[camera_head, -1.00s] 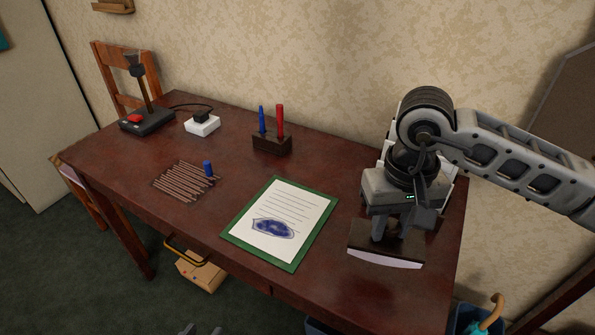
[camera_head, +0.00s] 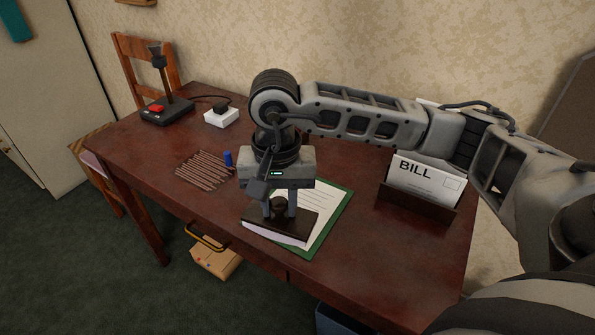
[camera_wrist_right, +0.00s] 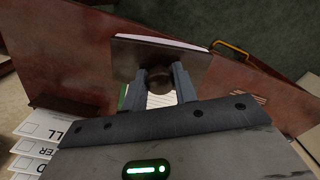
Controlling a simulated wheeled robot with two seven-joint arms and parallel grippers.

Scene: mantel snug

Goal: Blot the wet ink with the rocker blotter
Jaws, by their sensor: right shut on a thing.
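My right gripper (camera_head: 280,207) is shut on the knob of the rocker blotter (camera_head: 290,222), a dark block with a pale underside. The blotter is over the lower left part of the paper sheet (camera_head: 318,203) on its green backing (camera_head: 334,213). I cannot tell whether it touches the paper. The inked area is hidden behind the blotter and gripper. In the right wrist view, the blotter (camera_wrist_right: 190,59) and its round knob sit between the fingers (camera_wrist_right: 160,82), with a sliver of paper (camera_wrist_right: 163,100) visible. My left gripper is out of view.
A letter holder with a BILL envelope (camera_head: 426,180) stands at the right of the desk (camera_head: 375,245). A blue cylinder (camera_head: 228,159) stands by a ribbed brown mat (camera_head: 202,167). A white box (camera_head: 221,118) and a black stand with a red button (camera_head: 166,110) are farther back.

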